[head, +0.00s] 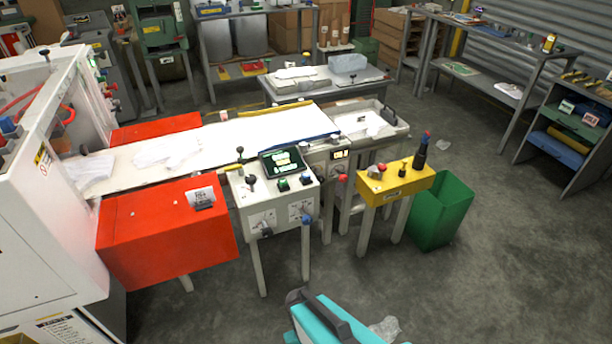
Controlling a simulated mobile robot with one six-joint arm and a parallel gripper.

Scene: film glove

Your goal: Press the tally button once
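A white control console (278,203) stands at the middle of the picture. It has a dark screen (283,162) with green-white readouts, levers, a green button (283,185), a dark blue button (305,180) and dials on its front. A small counter display (341,154) with lit digits sits right of it, with a red knob or button (343,178) just below. I cannot read which control is the tally button.
A red cabinet (165,236) blocks the left. Crumpled clear film (385,327) lies on the floor; floor ahead is otherwise open.

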